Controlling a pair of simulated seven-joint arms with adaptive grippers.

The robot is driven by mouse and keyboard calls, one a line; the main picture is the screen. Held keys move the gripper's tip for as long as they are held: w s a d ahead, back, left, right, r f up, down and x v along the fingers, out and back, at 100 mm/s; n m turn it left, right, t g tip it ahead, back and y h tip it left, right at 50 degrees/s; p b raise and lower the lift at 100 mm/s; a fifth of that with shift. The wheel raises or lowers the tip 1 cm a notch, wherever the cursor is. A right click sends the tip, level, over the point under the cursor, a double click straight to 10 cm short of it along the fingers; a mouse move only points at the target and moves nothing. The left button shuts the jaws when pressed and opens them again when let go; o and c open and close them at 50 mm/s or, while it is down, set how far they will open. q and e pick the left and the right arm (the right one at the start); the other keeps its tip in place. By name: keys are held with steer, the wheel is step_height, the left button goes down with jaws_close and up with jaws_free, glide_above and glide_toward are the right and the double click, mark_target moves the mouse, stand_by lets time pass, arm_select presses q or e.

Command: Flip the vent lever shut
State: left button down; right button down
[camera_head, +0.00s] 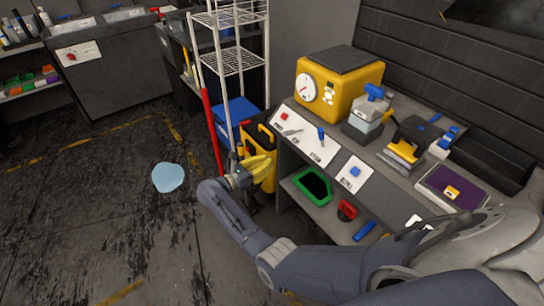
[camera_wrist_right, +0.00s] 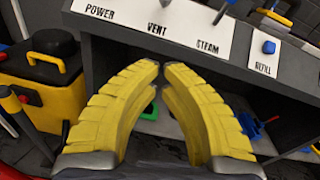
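The vent lever (camera_head: 292,132) is a small grey lever on the white sloped panel (camera_head: 308,146) at the bench front, between a red button (camera_head: 284,116) and a blue lever (camera_head: 321,134). In the right wrist view the VENT label (camera_wrist_right: 157,29) shows above my fingertips; the lever is mostly cut off by the top edge, so its position is unclear there. My right gripper (camera_head: 262,163) is left of and below the panel, apart from it. Its yellow fingers (camera_wrist_right: 161,68) come together at the tips with nothing between them. My left gripper is out of view.
A yellow bin (camera_head: 261,138) with a dark top and a white wire rack (camera_head: 236,62) stand left of the bench. The lower shelf holds a green-rimmed tray (camera_head: 300,181). A yellow gauge box (camera_head: 352,83) sits on top.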

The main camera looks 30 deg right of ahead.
mark_target(292, 133)
steer(key=w+d+r, duration=0.2)
steer(key=d+r, duration=0.1)
steer(key=d, duration=0.6)
steer(key=shift+w+d+r, duration=0.15)
steer(key=shift+w+d, duration=0.15)
steer(key=shift+r+y, duration=0.6)
steer(key=shift+r, duration=0.05)
stand_by(0.3)
